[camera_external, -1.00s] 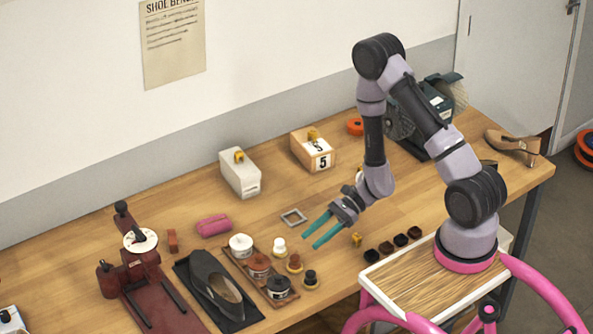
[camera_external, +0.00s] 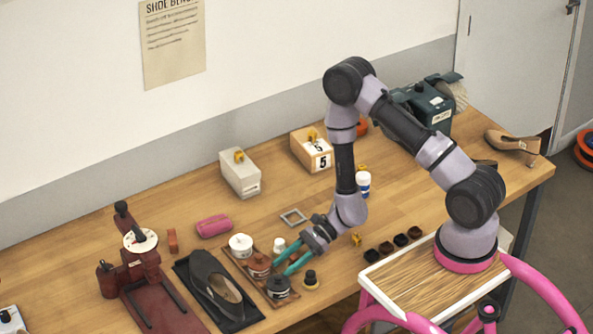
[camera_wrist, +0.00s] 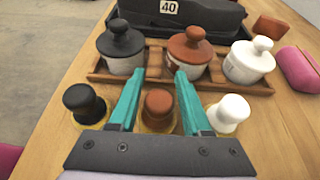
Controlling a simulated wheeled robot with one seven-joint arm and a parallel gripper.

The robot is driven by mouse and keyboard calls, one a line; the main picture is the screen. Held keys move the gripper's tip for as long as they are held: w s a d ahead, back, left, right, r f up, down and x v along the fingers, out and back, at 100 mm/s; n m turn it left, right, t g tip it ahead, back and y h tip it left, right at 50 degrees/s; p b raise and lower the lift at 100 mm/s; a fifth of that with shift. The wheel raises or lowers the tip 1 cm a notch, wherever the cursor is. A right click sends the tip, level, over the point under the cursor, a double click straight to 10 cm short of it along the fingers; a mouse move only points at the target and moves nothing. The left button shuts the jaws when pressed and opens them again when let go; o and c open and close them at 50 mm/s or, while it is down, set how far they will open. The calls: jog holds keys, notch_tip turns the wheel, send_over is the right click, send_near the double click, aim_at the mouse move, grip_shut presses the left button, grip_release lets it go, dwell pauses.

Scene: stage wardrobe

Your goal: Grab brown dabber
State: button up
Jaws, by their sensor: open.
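The brown dabber (camera_wrist: 158,107) stands upright on the bench between my two teal fingers in the wrist view. In the external view my gripper (camera_external: 286,263) hides it. My gripper (camera_wrist: 154,98) is open, with one finger on each side of the dabber, and a small gap shows on both sides. The black dabber (camera_wrist: 84,104) stands to the left and the white dabber (camera_wrist: 229,113) to the right. They also show in the external view, black (camera_external: 311,280) in front and white (camera_external: 279,246) behind.
A wooden tray (camera_wrist: 264,89) beyond the fingers holds a black jar (camera_wrist: 121,49), a brown jar (camera_wrist: 189,52) and a white jar (camera_wrist: 249,60). A dark shoe (camera_external: 216,283) lies beyond the tray. Several dark blocks (camera_external: 386,248) sit to the right.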

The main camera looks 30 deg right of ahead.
grip_shut()
